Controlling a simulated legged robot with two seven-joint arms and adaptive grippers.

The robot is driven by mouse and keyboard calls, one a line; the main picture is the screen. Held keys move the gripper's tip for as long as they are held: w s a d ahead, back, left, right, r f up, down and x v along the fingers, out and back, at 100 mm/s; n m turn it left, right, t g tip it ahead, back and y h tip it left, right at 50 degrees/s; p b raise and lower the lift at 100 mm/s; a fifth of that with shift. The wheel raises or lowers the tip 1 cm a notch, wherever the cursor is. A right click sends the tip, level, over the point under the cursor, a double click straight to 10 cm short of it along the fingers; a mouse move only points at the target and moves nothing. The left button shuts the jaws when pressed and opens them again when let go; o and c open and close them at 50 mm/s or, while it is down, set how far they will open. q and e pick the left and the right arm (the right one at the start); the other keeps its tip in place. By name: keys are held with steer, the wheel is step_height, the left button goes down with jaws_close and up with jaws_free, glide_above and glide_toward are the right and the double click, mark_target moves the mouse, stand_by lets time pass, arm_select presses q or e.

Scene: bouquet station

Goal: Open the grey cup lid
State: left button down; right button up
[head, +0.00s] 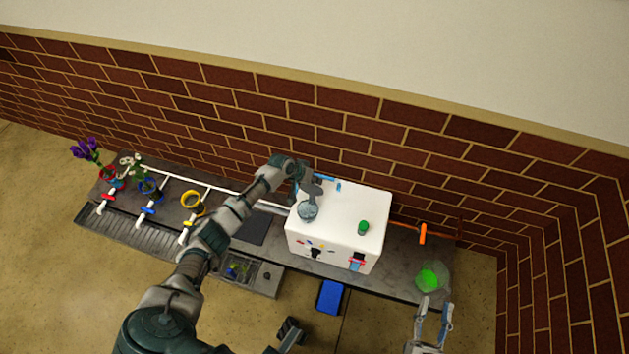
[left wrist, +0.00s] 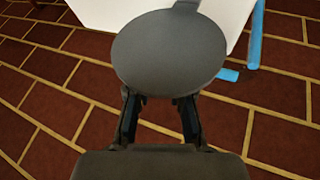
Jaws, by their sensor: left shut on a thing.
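The grey cup lid (left wrist: 170,50) is a round grey disc with a narrow tab at its top edge in the left wrist view. My left gripper (left wrist: 160,115) is shut on it, with the fingers partly hidden behind the disc. In the head view my left gripper (head: 306,182) is over the back left part of the white box (head: 345,222), just behind a round grey-blue cup top (head: 308,211). How far the lid is tilted is hard to tell. My right gripper (head: 433,312) is open and empty at the lower right.
A green button (head: 363,227) is on the box top. On the left are taps, coloured rings and flowers (head: 86,150). A brick wall (head: 330,130) runs close behind the counter. A blue block (head: 330,297) is in front.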

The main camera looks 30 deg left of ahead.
arm_select(q)
steer(key=shift+a, duration=0.2)
steer(key=c, duration=1)
jaws_free()
steer(key=shift+f, duration=0.1)
steer(key=shift+c, duration=0.2)
steer(key=v, duration=1.1)
steer(key=shift+s+a+r, duration=0.15)
steer(key=shift+a+r, duration=0.05)
steer(key=shift+r, duration=0.1)
